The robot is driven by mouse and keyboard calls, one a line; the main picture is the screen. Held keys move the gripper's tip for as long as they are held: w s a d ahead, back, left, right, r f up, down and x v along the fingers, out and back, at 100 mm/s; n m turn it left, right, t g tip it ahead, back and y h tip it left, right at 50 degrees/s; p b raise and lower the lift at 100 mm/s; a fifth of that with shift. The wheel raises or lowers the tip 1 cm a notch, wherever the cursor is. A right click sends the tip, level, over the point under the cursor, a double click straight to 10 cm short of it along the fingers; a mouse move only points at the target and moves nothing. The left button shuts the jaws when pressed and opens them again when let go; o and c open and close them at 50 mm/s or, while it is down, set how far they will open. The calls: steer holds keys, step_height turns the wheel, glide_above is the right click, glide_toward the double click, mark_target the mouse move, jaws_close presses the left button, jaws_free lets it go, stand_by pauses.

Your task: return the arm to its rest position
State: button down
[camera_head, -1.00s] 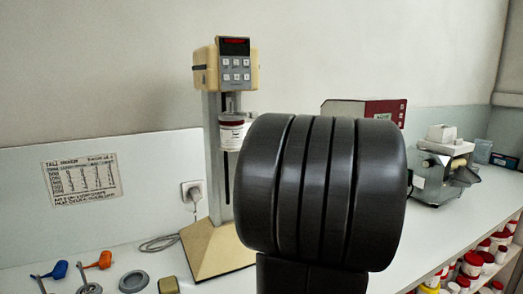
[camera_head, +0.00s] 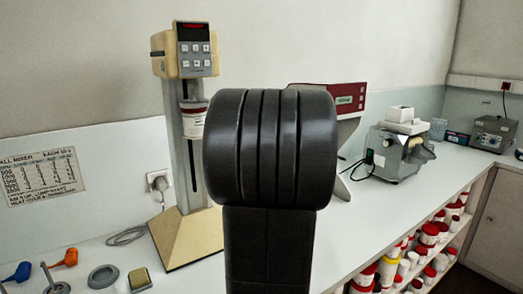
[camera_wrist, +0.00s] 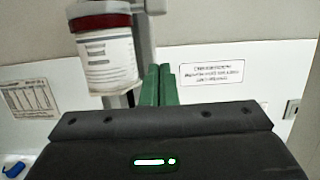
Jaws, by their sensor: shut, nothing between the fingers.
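My gripper's two green fingers (camera_wrist: 158,86) are together and empty in the wrist view, pointing up in the picture. A white jar with a dark red lid (camera_wrist: 107,58) hangs just left of them there; the distance between cannot be told. The same jar (camera_head: 193,121) is up on the cream mixer (camera_head: 186,232) in the head view. My dark rounded arm link fills the middle of the head view and hides my gripper there.
A red machine (camera_head: 348,99) stands behind my arm, partly hidden. A grey mill (camera_head: 394,154) stands farther right on the white counter (camera_head: 365,213). Blue (camera_head: 20,272) and orange (camera_head: 66,258) tools lie front left. Jars (camera_head: 428,236) fill shelves below the counter.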

steer(key=shift+w+a+r+p, duration=0.3)
steer(key=shift+w+r+p, duration=0.15)
steer(key=shift+r+p, duration=0.3)
steer(key=shift+w+a+r+p, duration=0.4)
steer(key=shift+r+p, duration=0.2)
steer(key=shift+p, duration=0.2)
steer(key=shift+w+a+r+p, duration=0.25)
steer(key=shift+w+r+p, duration=0.25)
steer(key=shift+r+p, duration=0.25)
